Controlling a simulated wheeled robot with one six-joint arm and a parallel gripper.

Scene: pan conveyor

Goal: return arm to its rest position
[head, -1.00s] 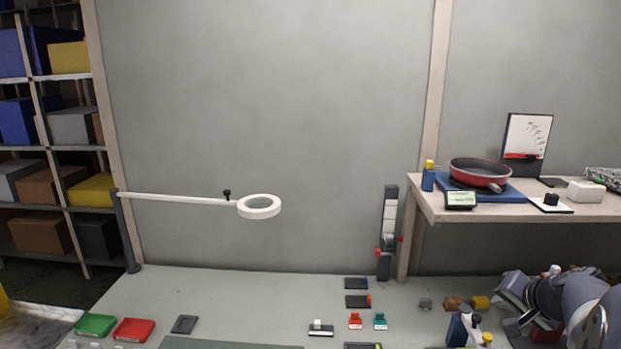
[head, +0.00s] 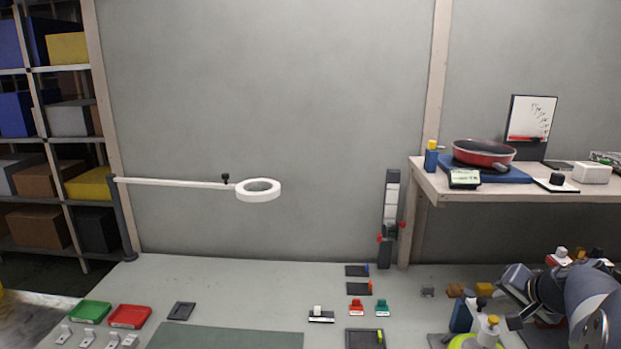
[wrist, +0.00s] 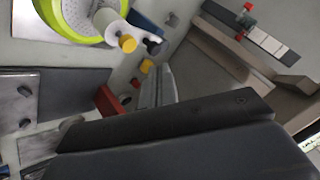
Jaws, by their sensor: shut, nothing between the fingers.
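My gripper (wrist: 170,125) fills the lower part of the wrist view as dark, blocky finger shapes. It is shut and I see nothing held in it. The round item also shows at the top left of the wrist view (wrist: 68,30).
A red pan (head: 483,153) stands on a raised shelf (head: 440,190) at the right. A ring lamp (head: 258,196) reaches over the bench. A green tray (head: 89,312), a red tray (head: 129,317) and small stamps lie on the bench. Bare wall fills the middle.

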